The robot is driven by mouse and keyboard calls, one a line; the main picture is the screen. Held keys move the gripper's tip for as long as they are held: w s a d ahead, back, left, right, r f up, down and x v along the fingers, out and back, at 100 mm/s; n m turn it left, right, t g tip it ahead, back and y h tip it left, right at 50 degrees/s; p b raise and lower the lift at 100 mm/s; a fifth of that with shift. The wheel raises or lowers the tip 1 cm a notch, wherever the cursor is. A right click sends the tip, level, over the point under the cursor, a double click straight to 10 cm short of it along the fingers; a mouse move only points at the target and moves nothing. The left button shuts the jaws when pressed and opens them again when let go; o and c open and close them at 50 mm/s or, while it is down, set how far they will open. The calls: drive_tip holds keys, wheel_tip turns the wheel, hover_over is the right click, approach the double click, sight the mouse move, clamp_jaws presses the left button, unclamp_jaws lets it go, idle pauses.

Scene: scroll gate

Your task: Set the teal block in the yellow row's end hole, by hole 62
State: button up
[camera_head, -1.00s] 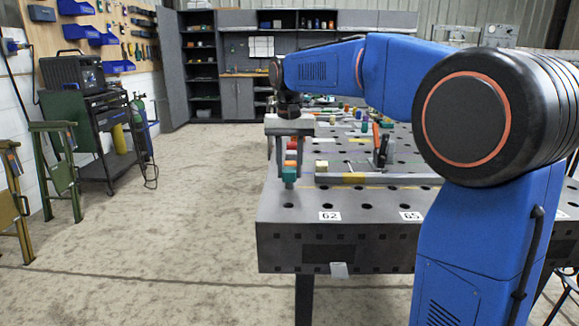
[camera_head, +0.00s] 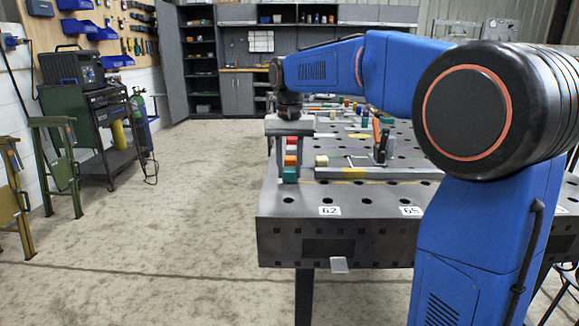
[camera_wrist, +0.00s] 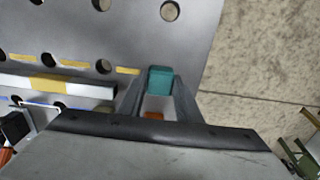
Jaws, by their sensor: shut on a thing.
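The teal block (camera_head: 290,174) is at the table's near left corner, between the fingers of my gripper (camera_head: 290,168), which is shut on it. In the wrist view the teal block (camera_wrist: 160,79) lies between the fingertips, in line with the yellow dashes (camera_wrist: 127,71) and just right of the last one. No open hole shows under it; the block covers that spot. It looks upright and low at the tabletop; how far it sits in a hole is hidden. The label 62 (camera_head: 329,211) is on the tabletop nearer the front edge, right of the block.
An orange block (camera_head: 290,160) and a red block (camera_head: 291,142) show behind the teal one. A grey bar with a yellow band (camera_head: 354,173) lies to the right, with a cream block (camera_head: 321,160) behind it. The table's left edge is close; beyond is open floor.

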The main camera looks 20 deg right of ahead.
drive_tip(key=shift+f, duration=0.2)
drive_tip(key=o, duration=1.3)
drive_tip(key=shift+o, duration=0.2)
drive_tip(key=shift+r, duration=0.1)
wheel_tip(320, 180, up, 17)
drive_tip(key=shift+s, duration=0.1)
